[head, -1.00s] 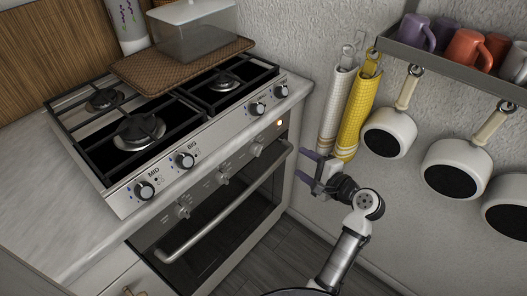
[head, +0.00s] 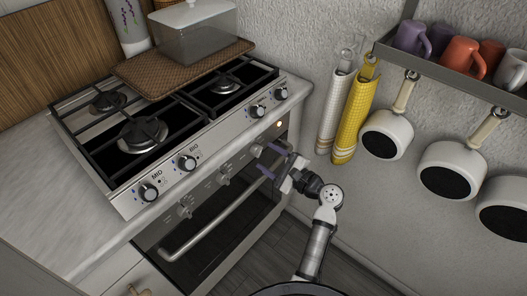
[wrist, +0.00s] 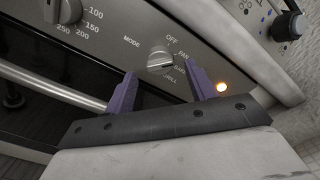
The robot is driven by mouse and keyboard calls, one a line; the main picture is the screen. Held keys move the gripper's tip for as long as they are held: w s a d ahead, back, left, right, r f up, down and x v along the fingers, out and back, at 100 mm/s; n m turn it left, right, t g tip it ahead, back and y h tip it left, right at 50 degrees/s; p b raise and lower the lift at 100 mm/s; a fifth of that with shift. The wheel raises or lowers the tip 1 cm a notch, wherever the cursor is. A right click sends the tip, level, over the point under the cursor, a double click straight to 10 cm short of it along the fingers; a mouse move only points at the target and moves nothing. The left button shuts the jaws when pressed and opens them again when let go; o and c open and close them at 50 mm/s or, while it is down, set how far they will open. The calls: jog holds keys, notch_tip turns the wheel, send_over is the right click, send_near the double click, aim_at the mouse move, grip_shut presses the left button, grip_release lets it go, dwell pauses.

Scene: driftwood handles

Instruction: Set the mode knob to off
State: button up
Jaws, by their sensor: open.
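The mode knob (wrist: 160,60) is a small silver dial on the oven's front panel, with MODE printed to its left, OFF above it, FAN to its right and a partly hidden label below. Its ridge lies roughly sideways, not up at OFF; I cannot tell which end is the pointer. In the head view the knob (head: 256,150) is the rightmost of the lower row. My gripper (head: 271,160) is open in front of the panel. In the wrist view its purple fingers (wrist: 159,70) stand apart, below and on either side of the knob; contact cannot be told.
A temperature dial (wrist: 62,10) sits left of the mode knob, and a lit lamp (wrist: 222,87) to its right. The oven handle (head: 215,228) runs below the panel. Burner knobs (head: 187,163) line the upper edge. Towels (head: 352,115) and pans (head: 447,170) hang on the right wall.

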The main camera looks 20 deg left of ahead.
aim_at(257, 151)
jog(key=shift+x, duration=1.4)
jog(key=shift+c, duration=0.3)
jog(key=c, duration=0.9)
jog(key=shift+f, duration=0.1)
jog(key=n+b, duration=0.4)
jog(key=n, duration=0.1)
jog(key=shift+f+b, duration=0.15)
jog(key=shift+b, duration=0.2)
jog(key=shift+n+b, duration=1.65)
jog(key=shift+n, duration=0.25)
jog(key=shift+r, duration=0.25)
